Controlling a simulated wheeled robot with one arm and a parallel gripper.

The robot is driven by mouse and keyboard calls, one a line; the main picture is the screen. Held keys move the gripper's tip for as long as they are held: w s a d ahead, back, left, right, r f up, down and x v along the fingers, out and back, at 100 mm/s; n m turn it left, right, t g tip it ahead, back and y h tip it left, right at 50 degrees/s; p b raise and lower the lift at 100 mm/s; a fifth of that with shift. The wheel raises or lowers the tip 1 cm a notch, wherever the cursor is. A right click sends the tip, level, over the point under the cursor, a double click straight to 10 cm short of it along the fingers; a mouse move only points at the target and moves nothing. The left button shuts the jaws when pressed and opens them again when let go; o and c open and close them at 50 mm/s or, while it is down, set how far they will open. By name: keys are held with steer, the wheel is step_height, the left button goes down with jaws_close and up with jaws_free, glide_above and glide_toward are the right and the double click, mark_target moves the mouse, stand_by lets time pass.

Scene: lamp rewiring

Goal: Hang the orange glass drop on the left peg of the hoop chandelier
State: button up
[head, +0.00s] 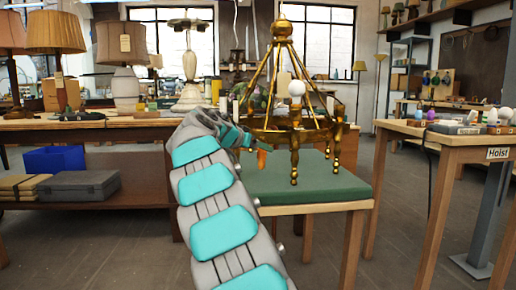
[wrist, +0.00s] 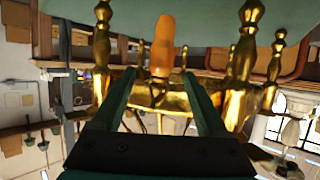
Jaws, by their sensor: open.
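The brass hoop chandelier (head: 298,128) hangs over a green-topped table. The orange glass drop (head: 262,158) is below the left part of its hoop, just past my gripper (head: 245,140). The wrist view looks upside down; there the orange drop (wrist: 163,45) appears between and beyond the fingertips of my gripper (wrist: 157,82). The fingers are apart, and I see neither touching the drop. The drop appears to hang from the hoop, but the exact contact at the peg is too small to tell. The brass hoop (wrist: 235,108) and its posts surround the fingers.
The green-topped table (head: 310,182) stands below the chandelier. A wooden table labelled Hoist (head: 470,140) with bulbs and small parts stands at right. A bench with lamps (head: 60,125) is at left. Brass posts stand close to both sides of my fingers.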

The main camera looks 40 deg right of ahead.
steer(key=v, duration=0.8)
stand_by(1.7)
steer(key=s+a+f+n+g+y+p, duration=0.2)
steer(key=s+a+f+n+y, duration=0.2)
steer(key=s+a+f, duration=0.5)
steer(key=s+a+f+n+g+y+p, duration=0.2)
steer(key=s+a+f, duration=0.7)
steer(key=s, duration=1.1)
steer(key=s+a+f+n+g+y+p, duration=0.1)
steer(key=s+a+f+n+y+p, duration=0.2)
steer(key=s+a+f+n+y, duration=0.4)
steer(key=s+a+f+n, duration=0.1)
steer(key=s+a+f, duration=0.1)
steer(key=s+a, duration=0.5)
steer(key=shift+s+a+f+n+g+p, duration=0.2)
steer(key=shift+a+f+n+g+p, duration=0.1)
steer(key=shift+a+f+g+p, duration=0.15)
